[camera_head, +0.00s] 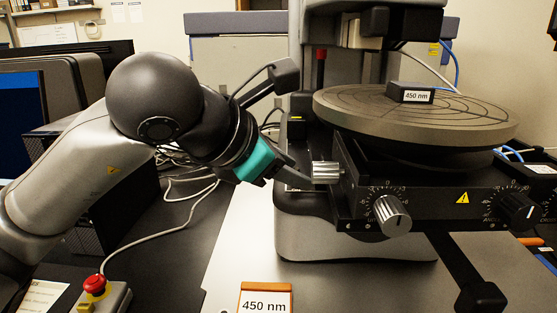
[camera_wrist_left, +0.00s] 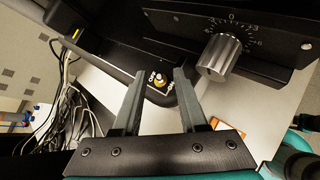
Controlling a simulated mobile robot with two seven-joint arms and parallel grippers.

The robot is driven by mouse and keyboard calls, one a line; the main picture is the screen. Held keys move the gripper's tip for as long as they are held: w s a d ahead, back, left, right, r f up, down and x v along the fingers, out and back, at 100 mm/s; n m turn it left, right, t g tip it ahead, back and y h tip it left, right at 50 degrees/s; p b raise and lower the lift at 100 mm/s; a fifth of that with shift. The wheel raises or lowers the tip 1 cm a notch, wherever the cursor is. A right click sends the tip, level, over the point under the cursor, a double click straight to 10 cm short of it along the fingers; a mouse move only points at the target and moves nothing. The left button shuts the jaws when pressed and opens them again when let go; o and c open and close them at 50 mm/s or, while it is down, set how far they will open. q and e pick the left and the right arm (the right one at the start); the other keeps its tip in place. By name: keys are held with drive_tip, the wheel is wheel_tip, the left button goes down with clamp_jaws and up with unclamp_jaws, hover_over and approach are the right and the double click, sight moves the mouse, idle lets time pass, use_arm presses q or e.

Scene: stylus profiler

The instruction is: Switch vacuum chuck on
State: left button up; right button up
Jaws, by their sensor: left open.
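The vacuum chuck switch (camera_wrist_left: 159,80) is a small toggle with a yellowish base on the dark instrument base, with OFF and ON lettering beside it. Its lever position is too small to tell. My left gripper (camera_wrist_left: 160,74) is open, its two dark fingers spread to either side of the switch in the wrist view; I cannot tell if they touch it. In the head view my left gripper (camera_head: 296,183) reaches in from the left beside the stage and hides the switch. The round grey chuck (camera_head: 350,107) carries a black block labelled 450 nm (camera_head: 411,93).
A silver knob (camera_head: 326,172) sits close to my left gripper. A dial knob (camera_head: 390,213) and a black knob (camera_head: 518,208) are on the stage front. Loose cables (camera_head: 180,180) lie behind my arm. A red emergency button (camera_head: 95,286) stands front left.

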use_arm(q)
drive_tip(key=p+v, duration=0.1)
drive_tip(key=v, duration=1.4)
use_arm(e)
drive_tip(key=shift+s+a+r, duration=0.65)
drive_tip(key=shift+s+a, duration=0.05)
drive_tip(key=shift+s, duration=0.15)
